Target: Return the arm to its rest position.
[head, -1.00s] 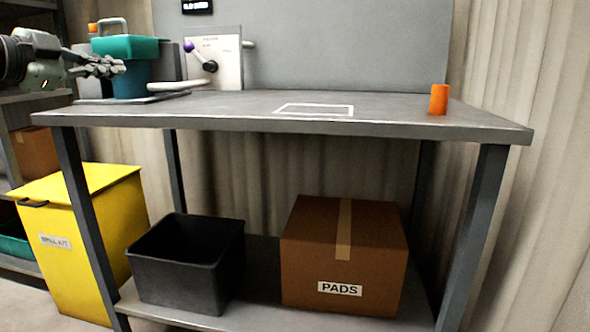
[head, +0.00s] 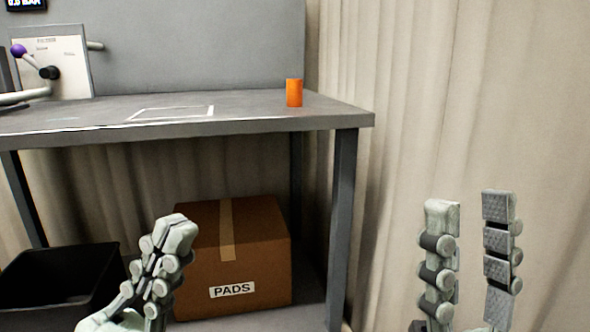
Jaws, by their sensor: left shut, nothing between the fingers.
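My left gripper (head: 174,232) shows at the lower left of the middle in the head view. Its fingers are together with nothing between them, in front of the cardboard box. My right gripper (head: 470,200) points upward at the lower right, in front of the curtain. Its fingers stand apart with an empty gap. Neither gripper touches anything that I can see.
A grey workbench (head: 250,118) holds an orange cylinder (head: 294,93) near its right end and a panel with a purple-knobbed lever (head: 48,64) at the left. On the lower shelf are a cardboard box (head: 255,245) marked PADS and a black bin (head: 60,285). A beige curtain (head: 430,100) hangs behind.

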